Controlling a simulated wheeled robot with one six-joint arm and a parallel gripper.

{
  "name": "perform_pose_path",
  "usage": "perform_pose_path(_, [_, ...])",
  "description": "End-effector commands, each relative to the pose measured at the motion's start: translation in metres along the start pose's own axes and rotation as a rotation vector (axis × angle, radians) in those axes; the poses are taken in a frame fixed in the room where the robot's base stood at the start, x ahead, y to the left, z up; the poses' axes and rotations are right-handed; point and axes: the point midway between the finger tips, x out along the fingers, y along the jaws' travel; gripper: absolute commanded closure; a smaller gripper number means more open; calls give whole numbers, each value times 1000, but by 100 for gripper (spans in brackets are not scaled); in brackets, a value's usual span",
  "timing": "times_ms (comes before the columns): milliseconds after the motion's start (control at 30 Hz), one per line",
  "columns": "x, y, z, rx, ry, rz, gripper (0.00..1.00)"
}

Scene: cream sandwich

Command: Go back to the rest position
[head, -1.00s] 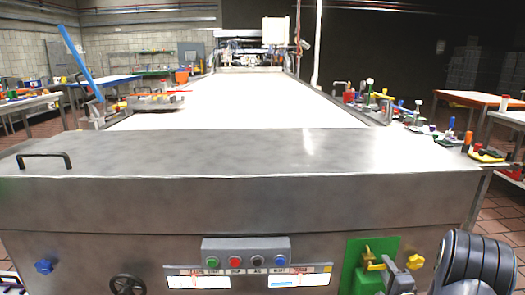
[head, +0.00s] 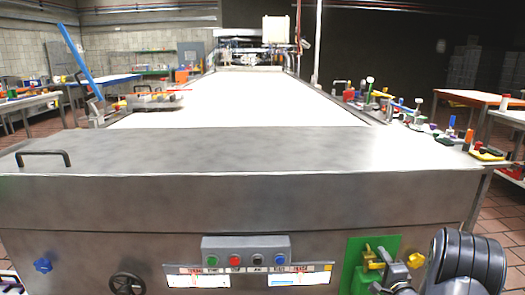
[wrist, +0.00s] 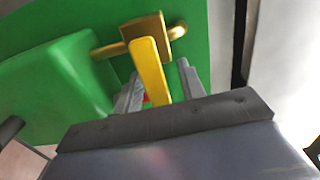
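A yellow lever (wrist: 150,72) on a brass valve body (wrist: 140,28) is fixed to a green panel (wrist: 190,60) in the wrist view. My gripper (wrist: 158,80) has its two grey fingers apart, one on each side of the lever, with a visible gap to it. Whether either finger touches the lever lower down is hidden. In the head view the green panel (head: 352,268) is on the machine's front at lower right, with the valve (head: 374,256) on it. My gripper (head: 392,272) is close in front of the valve there, small and partly cut off by the frame.
The steel machine front (head: 120,200) fills the lower head view.

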Motion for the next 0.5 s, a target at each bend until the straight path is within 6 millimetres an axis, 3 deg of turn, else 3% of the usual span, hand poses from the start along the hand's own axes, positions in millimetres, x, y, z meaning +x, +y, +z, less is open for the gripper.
perform_pose_path(233, [-2, -7, 0, -182, 3, 0, 62])
perform_pose_path(500, [-2, -11, 0, -254, 2, 0, 62])
